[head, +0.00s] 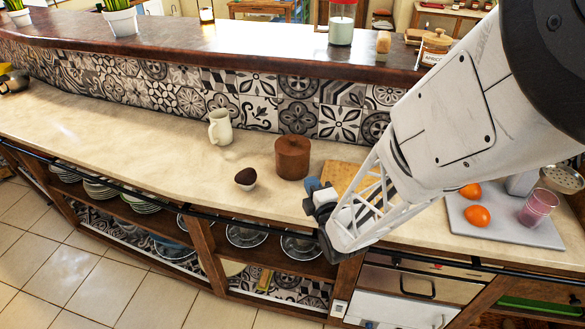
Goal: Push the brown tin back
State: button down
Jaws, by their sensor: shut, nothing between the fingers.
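The brown tin (292,158) is a round, lidded container with a small knob. It stands upright on the beige counter (120,133), a little in front of the patterned tile wall. My gripper (313,193) is in front of the tin, to its lower right in the head view, over the counter's front edge. The fingers look close together and hold nothing. I see a gap between them and the tin in the picture. My white arm comes in from the upper right and covers part of the counter right of the tin.
A cream pitcher (220,127) stands left of the tin by the tile wall (255,105). A wooden board (343,176) lies to the right. A tray (510,226) holds oranges and a pink glass (538,208).

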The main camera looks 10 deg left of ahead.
aim_at(306, 158)
jog(key=s+a+f+m+t+h, duration=0.1)
jog(key=s+a+m+h, duration=0.2)
jog(key=s+a, duration=0.3)
jog(key=shift+t+h, duration=0.4)
jog(key=shift+h, duration=0.5)
jog(key=shift+f, duration=0.1)
jog(key=x, duration=1)
jog(key=shift+w+d+f, duration=0.1)
jog(key=shift+w+d, duration=0.15)
jog(key=shift+w, duration=0.05)
jog(key=shift+w+d, duration=0.35)
jog(key=shift+w, duration=0.35)
jog(key=shift+w+d, duration=0.4)
jog(key=shift+w, duration=0.3)
jog(key=shift+w+d, duration=0.5)
jog(key=shift+w, duration=0.45)
jog(key=shift+w+d, duration=0.45)
jog(key=shift+w, duration=0.55)
jog(key=shift+w+d, duration=0.5)
jog(key=shift+w, duration=0.45)
jog(key=shift+s, duration=0.1)
